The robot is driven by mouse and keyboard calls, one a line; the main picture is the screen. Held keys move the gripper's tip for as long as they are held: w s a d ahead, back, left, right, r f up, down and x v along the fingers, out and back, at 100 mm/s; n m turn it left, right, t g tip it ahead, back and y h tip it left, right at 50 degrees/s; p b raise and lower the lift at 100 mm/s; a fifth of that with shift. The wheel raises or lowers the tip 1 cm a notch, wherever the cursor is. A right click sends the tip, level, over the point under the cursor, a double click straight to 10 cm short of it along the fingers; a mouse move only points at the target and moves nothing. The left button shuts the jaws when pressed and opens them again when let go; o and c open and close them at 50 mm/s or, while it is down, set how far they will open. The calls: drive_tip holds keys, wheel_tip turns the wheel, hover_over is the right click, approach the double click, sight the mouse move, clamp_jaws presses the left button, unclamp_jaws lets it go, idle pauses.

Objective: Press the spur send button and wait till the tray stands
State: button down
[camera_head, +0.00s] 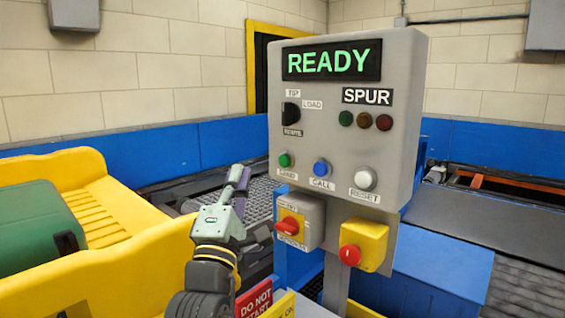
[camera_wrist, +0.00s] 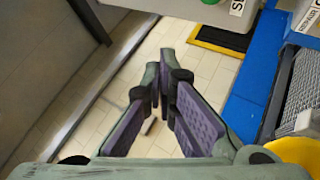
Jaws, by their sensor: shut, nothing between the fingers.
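The grey control panel (camera_head: 335,125) stands in the head view with its display (camera_head: 330,61) reading READY in green. The green button (camera_head: 285,160) is at the lower left of the panel, above a small label that seems to read SEND. A SPUR label (camera_head: 368,96) sits above three dark lamps. My gripper (camera_head: 240,180) is shut and empty, left of the panel and a little below the green button, apart from it. In the wrist view my gripper (camera_wrist: 167,85) points over tiled floor. I cannot make out a tray on the conveyor.
A blue CALL button (camera_head: 321,167), white RESET button (camera_head: 365,178), red rotary switch (camera_head: 288,226) and red stop button (camera_head: 350,255) sit close by. A yellow frame (camera_head: 110,220) holding a green bin (camera_head: 35,230) is at left. Mesh conveyor (camera_head: 262,195) lies behind my gripper.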

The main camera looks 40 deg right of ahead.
sight(285, 161)
drive_tip(key=d, duration=0.7)
drive_tip(key=shift+w+d, duration=0.25)
drive_tip(key=shift+w, duration=0.05)
drive_tip(key=shift+d, duration=0.1)
idle(1.1)
drive_tip(key=shift+d, duration=0.3)
drive_tip(key=shift+w+d+p, duration=0.1)
drive_tip(key=shift+d+p, duration=0.2)
drive_tip(key=shift+d, duration=0.25)
idle(0.6)
drive_tip(key=shift+a, duration=0.95)
